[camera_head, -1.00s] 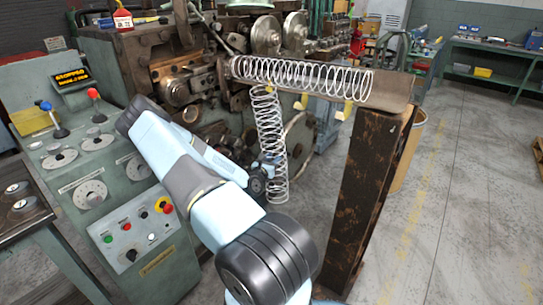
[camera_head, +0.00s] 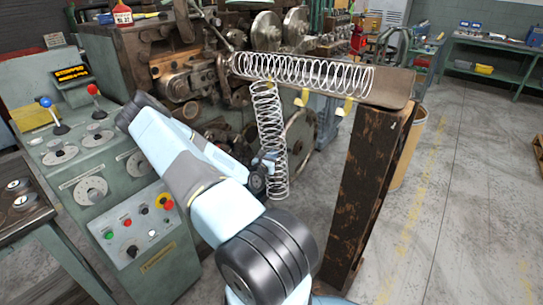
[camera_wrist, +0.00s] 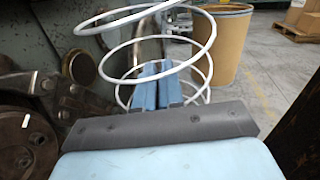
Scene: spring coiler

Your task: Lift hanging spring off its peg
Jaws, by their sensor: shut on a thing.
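The hanging spring (camera_head: 270,130) is a pale wire coil. It hangs nearly upright below the long horizontal spring in the head view. Its top end lies close under that spring, and I cannot make out its peg. My gripper (camera_head: 264,165) is at the lower half of the hanging spring, on its left side. In the wrist view, my blue fingers (camera_wrist: 158,84) are close together among the white coils of the spring (camera_wrist: 140,42), shut on its wire. The exact contact is partly hidden by the fingers and the dark gripper body.
The horizontal spring (camera_head: 310,74) lies along a metal trough (camera_head: 392,90) on a rusty post (camera_head: 368,190). Yellow hooks (camera_head: 347,106) hang below the trough. The coiler machine (camera_head: 170,75) stands behind and left, beside a green control panel (camera_head: 115,195). Open floor lies right.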

